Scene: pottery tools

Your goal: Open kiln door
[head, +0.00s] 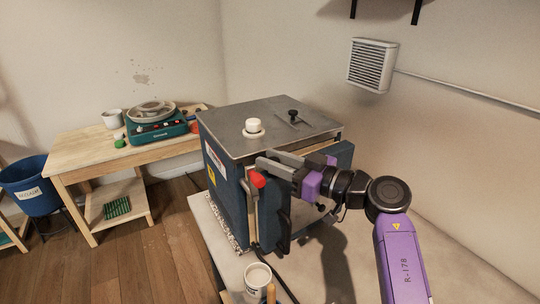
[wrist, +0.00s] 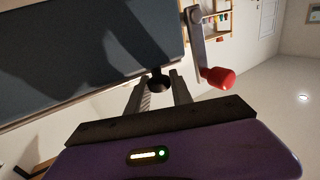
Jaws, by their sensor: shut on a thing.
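The blue kiln (head: 226,190) with a grey metal top stands in the middle of the head view. Its blue door (head: 343,156) is on the front, and a pale lining edge shows between the door and the body, so it looks slightly ajar. A latch lever with a red knob (head: 258,179) is at the door's left edge; the red knob also shows in the wrist view (wrist: 217,78). My gripper (head: 272,161) is at the door's front. In the wrist view its fingers (wrist: 158,88) are shut on the black door handle (wrist: 158,79), which hides part of the grip.
A white container (head: 257,278) with a tool stands on the pale bench in front of the kiln. A white knob (head: 254,126) sits on the kiln top. A wooden table (head: 85,157) with a pottery wheel (head: 157,130) and a blue bucket (head: 27,190) are left. A wall heater (head: 371,65) hangs behind.

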